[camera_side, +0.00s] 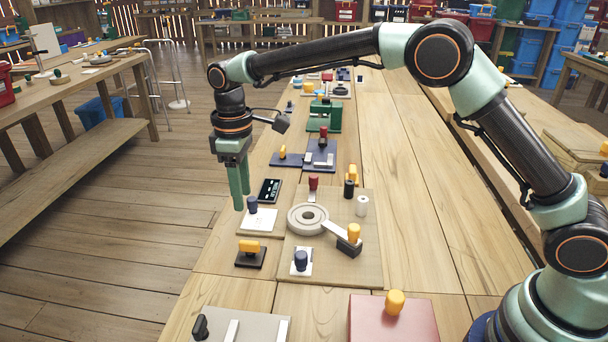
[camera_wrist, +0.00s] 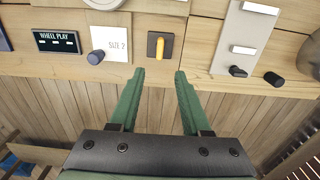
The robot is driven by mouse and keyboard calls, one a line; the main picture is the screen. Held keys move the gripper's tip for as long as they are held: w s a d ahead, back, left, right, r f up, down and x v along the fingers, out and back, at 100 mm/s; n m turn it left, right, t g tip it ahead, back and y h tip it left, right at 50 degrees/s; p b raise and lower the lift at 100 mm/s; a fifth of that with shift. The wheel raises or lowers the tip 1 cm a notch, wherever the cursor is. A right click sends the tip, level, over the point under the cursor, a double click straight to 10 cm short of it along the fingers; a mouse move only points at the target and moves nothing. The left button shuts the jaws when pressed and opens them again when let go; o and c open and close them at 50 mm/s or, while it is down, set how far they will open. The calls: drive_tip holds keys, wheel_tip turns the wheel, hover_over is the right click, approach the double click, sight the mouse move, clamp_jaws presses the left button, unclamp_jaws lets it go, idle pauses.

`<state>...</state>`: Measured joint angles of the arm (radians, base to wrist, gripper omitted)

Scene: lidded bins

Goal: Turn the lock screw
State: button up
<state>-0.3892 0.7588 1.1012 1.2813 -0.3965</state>
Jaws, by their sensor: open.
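My gripper (camera_side: 241,199) hangs with its green fingers pointing down, near the left edge of the wooden bench. In the wrist view my gripper (camera_wrist: 159,76) is open and empty. A yellow handle (camera_wrist: 159,47) on a small black plate (camera_wrist: 151,38) shows beyond and between the fingertips, apart from them. The same yellow handle (camera_side: 249,245) lies nearer the side camera than the gripper. No part is labelled as the lock screw, so I cannot tell which it is. A grey wheel (camera_side: 294,219) sits on a wooden board (camera_side: 368,265), beside a yellow knob (camera_side: 354,231) on a black block (camera_side: 348,247).
A white "SIZE 2" card (camera_wrist: 119,33) with a dark blue knob (camera_wrist: 95,57) and a "WHEEL PLAY" display (camera_wrist: 57,42) lie left of the handle. A grey plate (camera_wrist: 244,35) lies right. A red box (camera_side: 365,318) stands nearer the side camera.

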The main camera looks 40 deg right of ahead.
sight(249, 241)
drive_tip(key=o, duration=0.6)
drive_tip(key=shift+o, duration=0.2)
wheel_tip(249, 241, down, 12)
drive_tip(key=m, duration=1.8)
drive_tip(key=shift+f, duration=0.1)
drive_tip(key=c, duration=1.4)
